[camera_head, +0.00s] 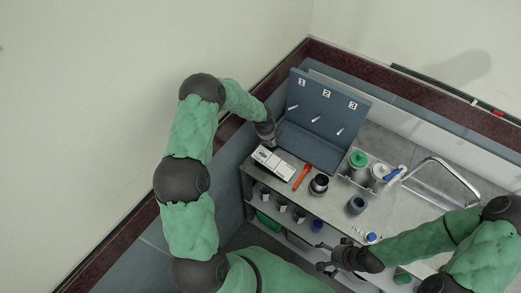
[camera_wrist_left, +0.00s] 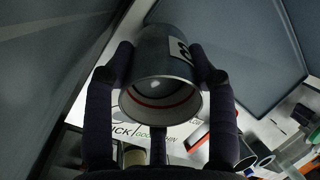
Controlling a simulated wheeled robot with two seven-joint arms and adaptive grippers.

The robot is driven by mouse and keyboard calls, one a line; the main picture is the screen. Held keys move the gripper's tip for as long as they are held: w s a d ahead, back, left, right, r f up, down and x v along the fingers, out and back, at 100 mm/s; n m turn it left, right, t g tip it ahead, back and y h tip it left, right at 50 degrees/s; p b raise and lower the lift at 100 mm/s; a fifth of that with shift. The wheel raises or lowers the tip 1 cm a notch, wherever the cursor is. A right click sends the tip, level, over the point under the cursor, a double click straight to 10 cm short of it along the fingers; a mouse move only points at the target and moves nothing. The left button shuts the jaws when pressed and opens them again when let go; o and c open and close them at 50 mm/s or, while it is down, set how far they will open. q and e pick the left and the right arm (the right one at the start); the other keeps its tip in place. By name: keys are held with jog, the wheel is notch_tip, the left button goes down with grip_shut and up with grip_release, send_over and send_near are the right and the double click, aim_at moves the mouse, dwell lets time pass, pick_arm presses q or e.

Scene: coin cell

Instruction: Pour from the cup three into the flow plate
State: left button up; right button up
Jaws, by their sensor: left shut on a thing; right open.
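The cup three (camera_wrist_left: 160,85) is a grey metal cup with a white label bearing a dark digit, partly cut off by a finger. My left gripper (camera_wrist_left: 162,75) is shut around its sides, with its mouth facing the wrist camera and a red ring inside. In the head view my left gripper (camera_head: 270,138) is at the far left of the bench, and the cup is hard to make out there. The white flow plate (camera_head: 273,163) with dark lettering lies just below it; it also shows in the left wrist view (camera_wrist_left: 180,133) behind the cup. My right gripper (camera_head: 321,256) is open and empty at the bench's front.
A grey board (camera_head: 327,108) numbered 1, 2 and 3 with pegs stands behind. An orange tool (camera_head: 302,176), a dark jar (camera_head: 319,184) and a dark cup (camera_head: 356,205) sit right of the plate. Lidded containers (camera_head: 358,160) and a metal rail are farther right.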

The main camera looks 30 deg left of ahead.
pick_arm(q)
jog(key=shift+w+r+g+p, duration=0.4)
jog(key=shift+w+r+p, duration=0.1)
jog(key=shift+p, duration=1.4)
jog(key=shift+w+r+g+p, duration=0.2)
jog(key=shift+g+p, duration=0.2)
jog(key=shift+p, duration=0.2)
jog(key=shift+w+f, duration=0.15)
jog(key=shift+w+f+g+b, duration=0.35)
jog(key=shift+g+b, duration=0.3)
jog(key=shift+g, duration=0.05)
jog(key=shift+w+g+b, duration=0.2)
jog(key=shift+g+b, duration=0.2)
jog(key=shift+b, duration=0.1)
jog(key=shift+r+p, duration=1.25)
jog(key=shift+r, duration=1.85)
jog(key=shift+d+f, duration=0.1)
